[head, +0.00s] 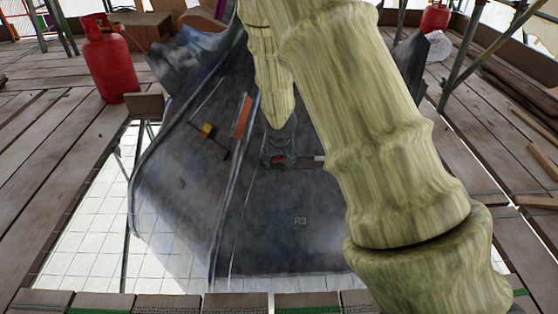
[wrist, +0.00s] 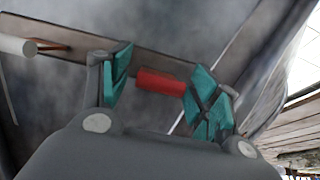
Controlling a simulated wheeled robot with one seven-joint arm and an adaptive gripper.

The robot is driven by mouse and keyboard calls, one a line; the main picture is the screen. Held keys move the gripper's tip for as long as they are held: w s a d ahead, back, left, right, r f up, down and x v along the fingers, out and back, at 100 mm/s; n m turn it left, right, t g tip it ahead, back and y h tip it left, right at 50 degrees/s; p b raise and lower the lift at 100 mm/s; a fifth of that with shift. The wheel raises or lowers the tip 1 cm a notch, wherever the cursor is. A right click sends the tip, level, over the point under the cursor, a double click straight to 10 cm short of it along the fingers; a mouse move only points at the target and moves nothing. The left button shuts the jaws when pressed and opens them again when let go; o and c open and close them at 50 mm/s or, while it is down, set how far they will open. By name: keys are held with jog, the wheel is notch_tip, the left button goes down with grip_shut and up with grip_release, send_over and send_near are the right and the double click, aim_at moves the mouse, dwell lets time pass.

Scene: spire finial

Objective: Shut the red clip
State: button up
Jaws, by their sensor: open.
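The red clip (wrist: 160,83) shows in the wrist view as a short red bar at a brown strip (wrist: 120,60) on the dark grey sheet. It lies between the teal pads of my gripper (wrist: 161,90), which is open. The clip's right end meets the right pad in the picture; I cannot tell whether they touch. In the head view my gripper (head: 278,160) is low over the dark sheet, with a small red patch of the clip (head: 279,159) between its fingers. I cannot tell whether the clip is open or shut.
The dark sheeted spire (head: 300,245), marked R3, stands in an opening in the plank deck (head: 45,165). An orange bar (head: 243,116) and a yellow-and-black item (head: 207,130) lie left of my gripper. A red gas cylinder (head: 110,65) stands at left. Scaffold poles (head: 490,50) rise at right.

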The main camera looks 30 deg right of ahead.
jog(key=c, duration=1)
